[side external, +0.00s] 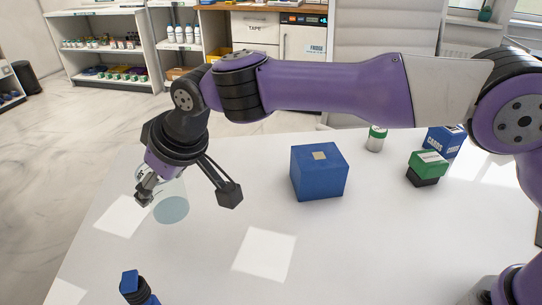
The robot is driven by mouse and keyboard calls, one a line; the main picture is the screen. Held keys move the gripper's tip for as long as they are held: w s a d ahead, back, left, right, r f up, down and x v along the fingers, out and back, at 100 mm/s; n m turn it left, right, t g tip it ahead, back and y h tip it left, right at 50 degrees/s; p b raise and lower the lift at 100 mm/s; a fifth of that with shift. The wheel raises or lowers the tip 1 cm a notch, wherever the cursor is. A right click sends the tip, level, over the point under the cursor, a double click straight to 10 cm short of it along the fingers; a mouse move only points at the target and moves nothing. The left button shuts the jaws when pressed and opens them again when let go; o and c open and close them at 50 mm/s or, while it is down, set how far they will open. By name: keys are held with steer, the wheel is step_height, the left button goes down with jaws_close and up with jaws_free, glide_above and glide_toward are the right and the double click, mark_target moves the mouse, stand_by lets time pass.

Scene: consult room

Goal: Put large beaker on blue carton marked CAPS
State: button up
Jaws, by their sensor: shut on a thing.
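The large beaker (172,205) is clear glass and hard to make out against the white table. My gripper (147,190) is shut on its upper left side, at the left part of the table. I cannot tell whether its base touches the table. A blue carton (318,177) with a small tan patch on top stands mid-table, right of the beaker and apart from it. No CAPS marking shows on its visible faces. A smaller blue carton (443,141) with white lettering, not clearly readable, stands at the back right.
A green and white box (428,163) sits on a black block, front left of the smaller carton. A white jar with a green band (376,139) stands behind. A dark blue bottle (137,287) is at the front left. The table (330,255) is clear in front of the mid-table carton.

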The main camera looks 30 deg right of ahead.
steer(key=s+d+r+m+h, duration=0.25)
steer(key=d+r+m, duration=0.2)
steer(key=d, duration=0.55)
steer(key=s+d+r+m+h, duration=0.2)
steer(key=s+d+r+m, duration=0.3)
steer(key=d, duration=0.5)
glide_above(319, 156)
steer(key=shift+n+t+h, duration=0.25)
steer(key=shift+t, duration=0.15)
steer(key=shift+f, duration=4.75)
steer(key=shift+f, duration=0.15)
steer(key=o, duration=1)
steer(key=shift+c, duration=0.2)
